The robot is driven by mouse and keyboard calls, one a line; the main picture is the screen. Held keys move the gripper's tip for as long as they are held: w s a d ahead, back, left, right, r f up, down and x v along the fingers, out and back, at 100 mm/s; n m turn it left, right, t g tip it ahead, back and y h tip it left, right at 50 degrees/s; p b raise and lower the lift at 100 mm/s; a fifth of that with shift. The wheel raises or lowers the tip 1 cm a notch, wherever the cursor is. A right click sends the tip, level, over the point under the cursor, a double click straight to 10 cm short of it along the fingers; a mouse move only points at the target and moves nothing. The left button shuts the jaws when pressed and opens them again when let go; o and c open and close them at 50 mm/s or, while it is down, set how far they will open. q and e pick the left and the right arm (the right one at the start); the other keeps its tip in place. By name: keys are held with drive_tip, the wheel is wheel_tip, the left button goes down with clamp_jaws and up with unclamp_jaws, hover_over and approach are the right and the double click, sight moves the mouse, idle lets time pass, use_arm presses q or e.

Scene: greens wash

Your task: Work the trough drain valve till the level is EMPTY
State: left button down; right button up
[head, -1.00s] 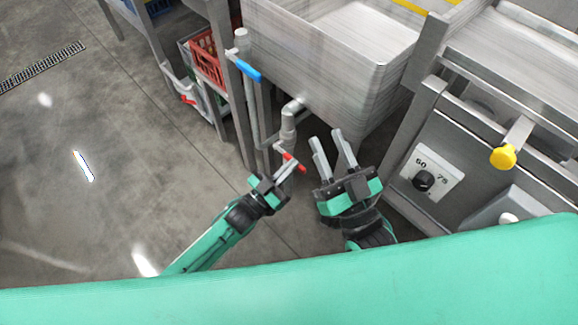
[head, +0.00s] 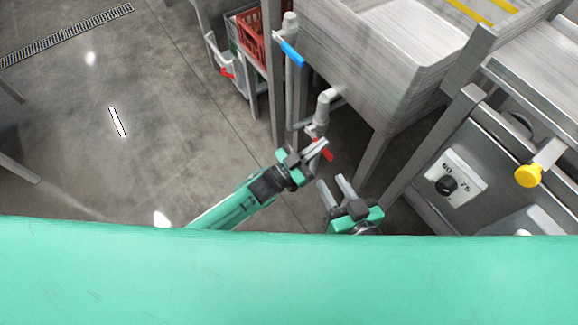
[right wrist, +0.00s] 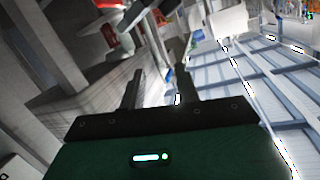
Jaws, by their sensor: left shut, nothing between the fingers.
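The steel trough (head: 350,50) stands at the upper middle of the head view. A grey drain pipe (head: 325,105) bends down from under it. The red drain valve handle (head: 323,151) is at the pipe's lower end, partly hidden by my left gripper. My left gripper (head: 319,148) is shut and empty, with its fingertips beside the red handle; I cannot tell whether they touch. My right gripper (head: 334,184) is open and empty, below and right of the handle. Its spread fingers also show in the right wrist view (right wrist: 160,78). No level reading is legible.
A blue-handled valve (head: 290,52) is on the upright pipe left of the trough. A red crate (head: 250,35) sits on the rack behind. A panel with a black dial (head: 446,185) and a yellow knob (head: 528,175) are at right. Open floor (head: 130,130) lies left.

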use_arm(q)
drive_tip(key=v, duration=0.9)
drive_tip(key=shift+s+a+p, duration=0.3)
drive_tip(key=shift+a+p, duration=0.05)
drive_tip(key=shift+p, duration=0.05)
use_arm(e)
drive_tip(key=shift+s+d+f+g+h, duration=0.2)
drive_tip(key=shift+s+f+g, duration=0.15)
drive_tip(key=shift+f+g, duration=0.2)
drive_tip(key=shift+s+d+f+g+h, duration=0.2)
drive_tip(key=shift+s+f+g, duration=0.1)
drive_tip(key=shift+f+g, duration=0.2)
